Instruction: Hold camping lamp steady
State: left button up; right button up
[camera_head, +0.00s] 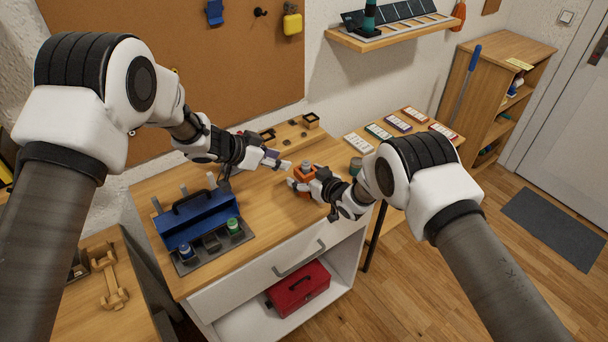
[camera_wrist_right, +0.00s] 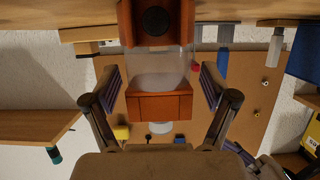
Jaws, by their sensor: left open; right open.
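The camping lamp (camera_head: 304,169) is orange with a clear middle section and stands on the wooden workbench top (camera_head: 268,212). In the right wrist view the lamp (camera_wrist_right: 160,75) appears upside down, between the fingers of my right gripper (camera_wrist_right: 160,92). A gap shows on each side of it there. In the head view my right gripper (camera_head: 303,184) is open at the lamp's near side and hides part of it. My left gripper (camera_head: 272,163) is open to the left of the lamp, pointing towards it and apart from it.
A blue toolbox (camera_head: 198,214) with small jars stands at the bench's left. A wooden rack (camera_head: 290,137) lies along the back edge. A red case (camera_head: 298,288) sits on the shelf below. Flat boxes (camera_head: 397,123) lie on a side table at right. The bench's front middle is clear.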

jog(key=shift+x, duration=0.95)
jog(key=shift+c, duration=0.4)
jog(key=c, duration=1.3)
jog(key=shift+s, duration=0.1)
